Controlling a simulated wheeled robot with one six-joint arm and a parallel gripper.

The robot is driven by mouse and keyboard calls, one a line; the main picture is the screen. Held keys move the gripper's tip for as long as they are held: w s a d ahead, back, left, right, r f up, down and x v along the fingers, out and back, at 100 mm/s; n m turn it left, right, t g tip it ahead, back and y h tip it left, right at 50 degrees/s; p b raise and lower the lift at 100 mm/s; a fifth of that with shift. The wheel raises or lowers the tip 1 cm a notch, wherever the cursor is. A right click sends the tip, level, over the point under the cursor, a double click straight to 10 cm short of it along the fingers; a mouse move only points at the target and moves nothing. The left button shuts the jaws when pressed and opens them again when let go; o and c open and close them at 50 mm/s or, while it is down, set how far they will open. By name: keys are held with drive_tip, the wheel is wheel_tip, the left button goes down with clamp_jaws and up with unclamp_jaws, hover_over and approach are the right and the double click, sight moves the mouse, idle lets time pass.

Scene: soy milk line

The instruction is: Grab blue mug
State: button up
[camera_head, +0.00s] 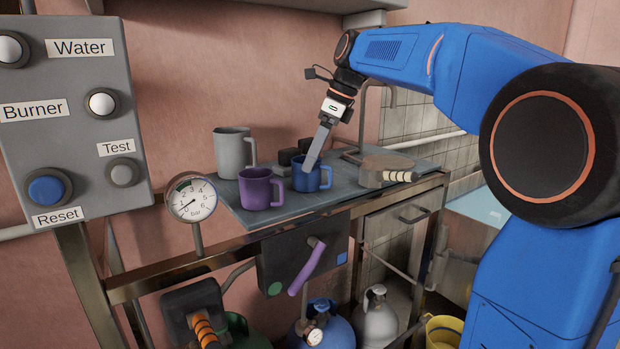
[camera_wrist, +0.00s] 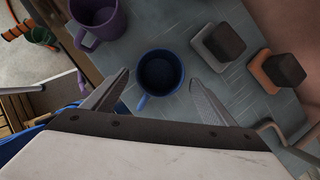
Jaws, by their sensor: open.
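The blue mug (camera_head: 308,178) stands upright on the grey table top (camera_head: 290,210), with its handle to the right in the head view. In the wrist view the blue mug (camera_wrist: 159,72) shows from above, between and just beyond my fingertips. My gripper (camera_head: 311,166) points down at the mug, and its finger overlaps the mug in the head view. In the wrist view my gripper (camera_wrist: 160,78) is open, with one finger on each side of the mug and a gap on both sides. Whether a finger touches the mug cannot be told.
A purple mug (camera_head: 258,189) stands close to the left of the blue mug. A grey pitcher (camera_head: 232,152) is behind it. Two dark-topped blocks (camera_wrist: 218,45) (camera_wrist: 277,73) lie near the mug.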

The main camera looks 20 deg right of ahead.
sight(305, 174)
drive_tip(key=shift+x, duration=3.15)
drive_tip(key=shift+a+r, duration=0.1)
drive_tip(key=shift+a, duration=0.05)
drive_tip(key=shift+c, duration=0.4)
drive_tip(key=c, duration=1.1)
